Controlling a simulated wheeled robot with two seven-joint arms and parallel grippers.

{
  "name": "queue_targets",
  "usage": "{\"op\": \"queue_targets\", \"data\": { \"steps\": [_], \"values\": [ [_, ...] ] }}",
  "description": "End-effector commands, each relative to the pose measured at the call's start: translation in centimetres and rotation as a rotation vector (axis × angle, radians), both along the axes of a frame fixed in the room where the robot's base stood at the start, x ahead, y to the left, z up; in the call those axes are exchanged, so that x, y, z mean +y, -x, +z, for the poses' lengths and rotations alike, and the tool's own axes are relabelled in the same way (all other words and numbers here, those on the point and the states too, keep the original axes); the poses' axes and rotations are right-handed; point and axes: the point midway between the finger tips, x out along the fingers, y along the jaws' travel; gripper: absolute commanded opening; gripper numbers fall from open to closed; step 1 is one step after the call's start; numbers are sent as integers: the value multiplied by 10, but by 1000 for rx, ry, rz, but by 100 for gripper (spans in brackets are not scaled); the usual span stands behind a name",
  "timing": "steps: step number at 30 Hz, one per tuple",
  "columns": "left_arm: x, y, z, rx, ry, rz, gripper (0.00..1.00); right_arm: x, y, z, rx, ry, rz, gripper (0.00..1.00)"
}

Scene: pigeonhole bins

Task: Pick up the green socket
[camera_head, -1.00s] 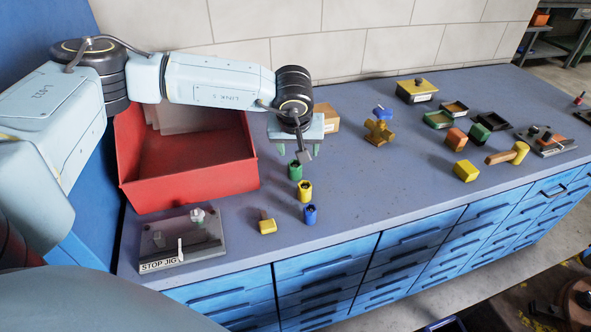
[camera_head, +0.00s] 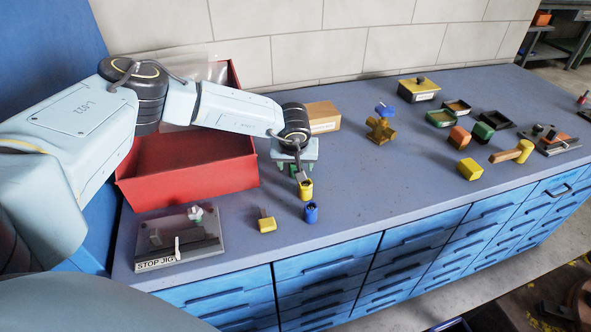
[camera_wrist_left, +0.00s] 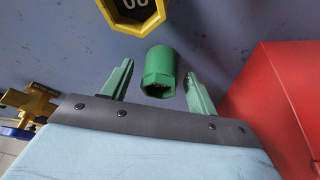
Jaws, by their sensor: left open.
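The green socket (camera_wrist_left: 159,72) shows in the left wrist view, between the two green fingers of my left gripper (camera_wrist_left: 159,69). The fingers are open, with a visible gap on each side of the socket. In the head view my left gripper (camera_head: 296,168) is low over the bench at the socket's place and mostly hides it. The yellow socket (camera_head: 306,190) stands just in front of the gripper, and the blue socket (camera_head: 311,213) stands nearer the bench's front edge. My right gripper is not in view.
A red bin (camera_head: 190,182) stands close left of the gripper. A cardboard box (camera_head: 323,118) is behind it, and a brass valve (camera_head: 380,130) is to the right. The stop jig (camera_head: 180,240) and a small yellow piece (camera_head: 267,225) lie in front.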

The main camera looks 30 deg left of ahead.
Motion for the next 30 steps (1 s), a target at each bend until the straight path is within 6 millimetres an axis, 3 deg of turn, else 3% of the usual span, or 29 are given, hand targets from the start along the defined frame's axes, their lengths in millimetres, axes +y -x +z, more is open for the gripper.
{"op": "queue_targets", "data": {
  "steps": [8, 20, 26, 30],
  "values": [
    [1, -2, -4, 0, 1, 0, 59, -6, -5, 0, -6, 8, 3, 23],
    [1, -2, -4, 0, 1, 0, 10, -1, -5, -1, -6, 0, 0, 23],
    [1, -2, -3, -2, 1, 1, 9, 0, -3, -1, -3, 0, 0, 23],
    [1, -2, 9, -3, 1, 1, 9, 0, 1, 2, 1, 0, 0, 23]
  ]
}}
